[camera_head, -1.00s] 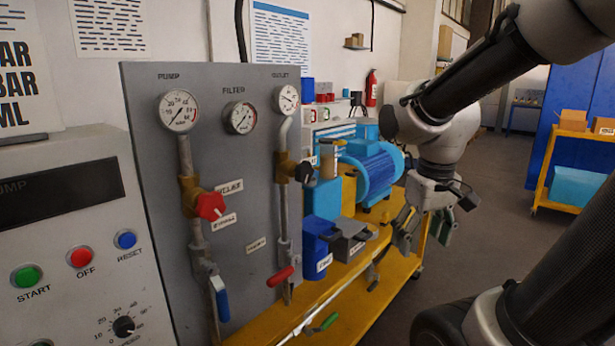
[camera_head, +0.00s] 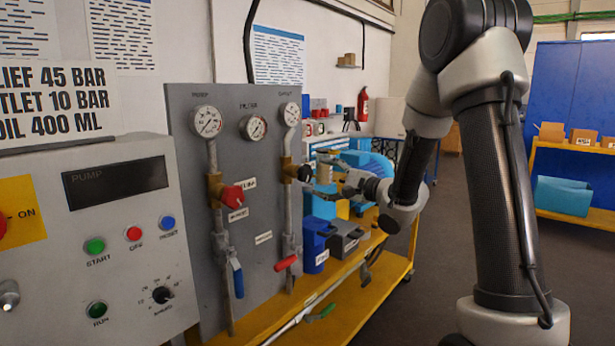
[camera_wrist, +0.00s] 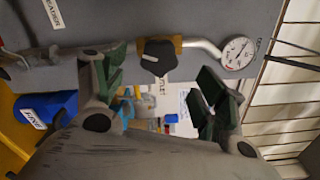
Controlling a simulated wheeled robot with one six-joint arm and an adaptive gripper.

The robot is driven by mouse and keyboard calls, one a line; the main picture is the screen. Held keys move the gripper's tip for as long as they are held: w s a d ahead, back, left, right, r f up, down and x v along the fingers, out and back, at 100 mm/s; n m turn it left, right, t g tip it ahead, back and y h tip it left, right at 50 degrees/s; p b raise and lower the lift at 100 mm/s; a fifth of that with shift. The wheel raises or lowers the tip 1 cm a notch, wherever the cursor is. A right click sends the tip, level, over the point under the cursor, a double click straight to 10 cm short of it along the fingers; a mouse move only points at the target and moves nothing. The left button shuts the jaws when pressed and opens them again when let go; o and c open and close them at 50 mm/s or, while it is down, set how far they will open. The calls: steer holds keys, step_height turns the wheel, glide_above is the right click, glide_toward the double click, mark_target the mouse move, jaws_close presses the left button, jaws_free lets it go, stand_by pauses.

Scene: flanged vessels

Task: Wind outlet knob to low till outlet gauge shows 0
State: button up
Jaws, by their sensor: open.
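The outlet knob is a black knob (camera_head: 305,173) on a brass valve at the panel's right pipe. In the wrist view the black knob (camera_wrist: 159,57) shows between and beyond my fingers. My gripper (camera_head: 329,177) is open and empty, just right of the knob in the head view. In the wrist view my gripper's (camera_wrist: 163,68) green-padded fingers are spread wide; a gap to the knob seems to remain. The outlet gauge (camera_head: 291,114) sits above the knob. It also shows in the wrist view (camera_wrist: 238,52), turned sideways; its reading is too small to tell.
The grey panel (camera_head: 262,205) also holds a pump gauge (camera_head: 207,121), filter gauge (camera_head: 254,127), red knob (camera_head: 232,196), blue lever (camera_head: 238,282) and red lever (camera_head: 286,262). A blue motor (camera_head: 372,166) stands behind my gripper. The yellow cart (camera_head: 385,288) lies below; floor at right is clear.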

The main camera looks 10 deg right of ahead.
mark_target(308, 174)
steer(key=x, duration=0.7)
steer(key=shift+w+a, duration=0.2)
steer(key=shift+w, duration=0.1)
steer(key=c, duration=1.1)
